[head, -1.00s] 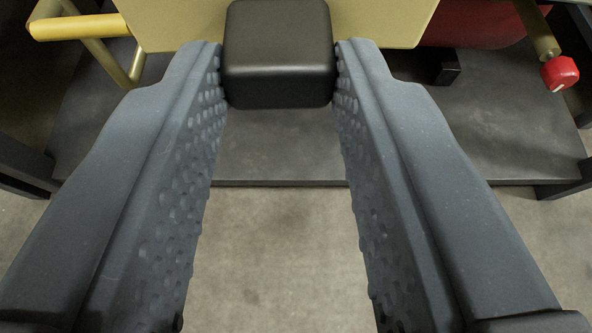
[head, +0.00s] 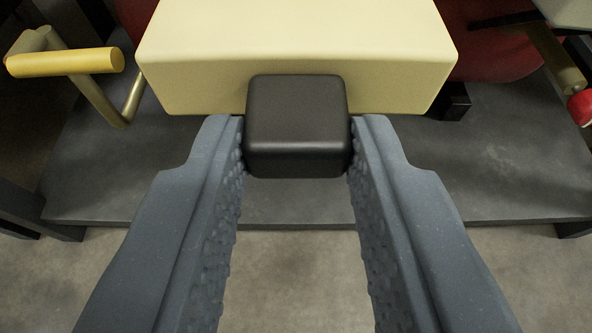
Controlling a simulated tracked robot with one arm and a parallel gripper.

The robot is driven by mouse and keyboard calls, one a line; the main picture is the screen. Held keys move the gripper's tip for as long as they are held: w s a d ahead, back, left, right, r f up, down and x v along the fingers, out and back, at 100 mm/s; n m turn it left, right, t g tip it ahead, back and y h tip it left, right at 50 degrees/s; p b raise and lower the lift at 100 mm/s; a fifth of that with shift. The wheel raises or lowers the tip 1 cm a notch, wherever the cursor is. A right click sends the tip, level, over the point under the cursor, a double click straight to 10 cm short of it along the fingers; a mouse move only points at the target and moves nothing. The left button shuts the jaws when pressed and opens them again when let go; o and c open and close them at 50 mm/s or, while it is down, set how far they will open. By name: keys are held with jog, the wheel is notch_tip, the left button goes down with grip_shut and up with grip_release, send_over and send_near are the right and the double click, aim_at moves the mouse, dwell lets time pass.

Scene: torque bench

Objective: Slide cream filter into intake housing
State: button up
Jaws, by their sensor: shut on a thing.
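The cream filter (head: 300,35) is a pale block with a dark, rounded, box-like handle (head: 297,127) on its near face. My gripper (head: 297,145) is shut on this handle, one finger on each side, near the fingertips. The filter spans the upper middle of the view, beyond the fingers, and its top runs out of the frame. I cannot make out the intake housing for certain; the filter hides what lies behind it.
A dark bench top (head: 480,180) lies below the filter. A yellow-handled crank (head: 66,61) stands at left. At right are a dark red rounded body (head: 495,50) and a brass rod with a red end (head: 582,106). Concrete floor (head: 295,280) shows in front.

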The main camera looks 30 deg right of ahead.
aim_at(301, 63)
jog(key=shift+w+d, duration=0.65)
jog(key=shift+w, duration=0.3)
jog(key=shift+w+d, duration=0.6)
jog(key=shift+w, duration=0.35)
jog(key=shift+r, duration=0.1)
jog(key=shift+w+d, duration=0.8)
jog(key=shift+w, duration=0.35)
jog(key=shift+w+d, duration=0.75)
jog(key=shift+w, duration=0.45)
jog(key=shift+w+d, duration=0.8)
jog(key=shift+w, duration=0.35)
dwell(2.5)
